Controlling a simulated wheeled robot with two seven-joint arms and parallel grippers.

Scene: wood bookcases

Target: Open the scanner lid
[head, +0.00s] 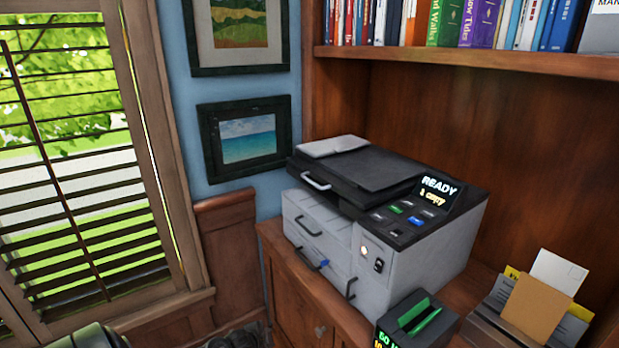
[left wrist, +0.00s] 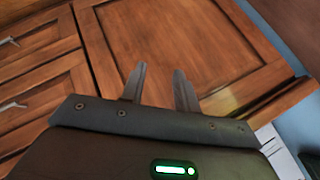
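The scanner (head: 385,225) is a light grey printer body with a black top, standing on the wood cabinet. Its dark lid (head: 372,168) lies flat and closed on top, with a silver handle (head: 316,181) at the front left edge. A lit panel reads READY. My left gripper (left wrist: 158,80) shows in the left wrist view with its two fingers apart and nothing between them. It faces wood cabinet doors (left wrist: 180,45). Neither gripper's fingers show in the head view, and my right gripper is not seen.
A black box with a green slot (head: 418,318) stands at the scanner's front right. A letter holder with envelopes (head: 535,308) is at the right. A bookshelf (head: 470,62) overhangs behind the scanner. A window with blinds (head: 85,170) and framed pictures (head: 247,138) are at the left.

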